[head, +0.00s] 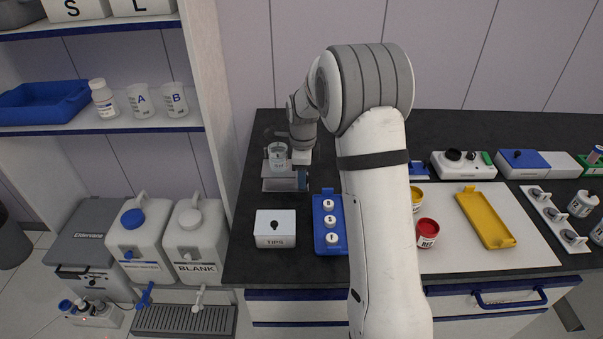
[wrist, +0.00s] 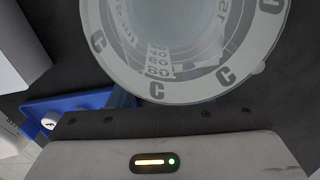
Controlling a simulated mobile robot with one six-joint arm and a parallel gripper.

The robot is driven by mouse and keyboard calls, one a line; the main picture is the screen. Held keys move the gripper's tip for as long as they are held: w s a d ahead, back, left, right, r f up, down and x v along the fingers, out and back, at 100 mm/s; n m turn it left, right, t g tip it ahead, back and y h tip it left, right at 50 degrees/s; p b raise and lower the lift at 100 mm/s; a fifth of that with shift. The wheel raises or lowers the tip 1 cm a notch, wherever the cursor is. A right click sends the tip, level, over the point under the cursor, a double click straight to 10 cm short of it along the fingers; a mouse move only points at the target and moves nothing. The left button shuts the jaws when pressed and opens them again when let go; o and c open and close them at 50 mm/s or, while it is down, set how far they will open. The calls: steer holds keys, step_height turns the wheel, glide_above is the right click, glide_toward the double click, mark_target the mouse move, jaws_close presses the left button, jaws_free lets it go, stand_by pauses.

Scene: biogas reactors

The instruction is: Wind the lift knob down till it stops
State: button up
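A small grey lift stand (head: 280,185) stands on the dark bench, left of my arm, with a clear beaker (head: 278,157) on its top. A blue round knob (head: 303,180) is on the stand's right side. My gripper (head: 302,157) is beside the beaker, just above the knob; its fingertips are hidden or too small to make out. In the wrist view the beaker (wrist: 165,92) fills the upper middle, its rim ring marked with several letters C. A grey housing with a lit bar lies across the bottom. I cannot tell whether the gripper touches the knob.
A white TIPS box (head: 275,229) and a blue tray (head: 325,240) of white-capped vials stand in front of the stand. The tray's corner also shows in the wrist view (wrist: 60,107). Bare bench lies left of the stand. My arm hides the bench middle.

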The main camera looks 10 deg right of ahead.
steer(key=c, duration=0.8)
steer(key=shift+n, duration=1.5)
steer(key=o, duration=1)
steer(key=shift+c, duration=0.2)
steer(key=shift+r, duration=3.95)
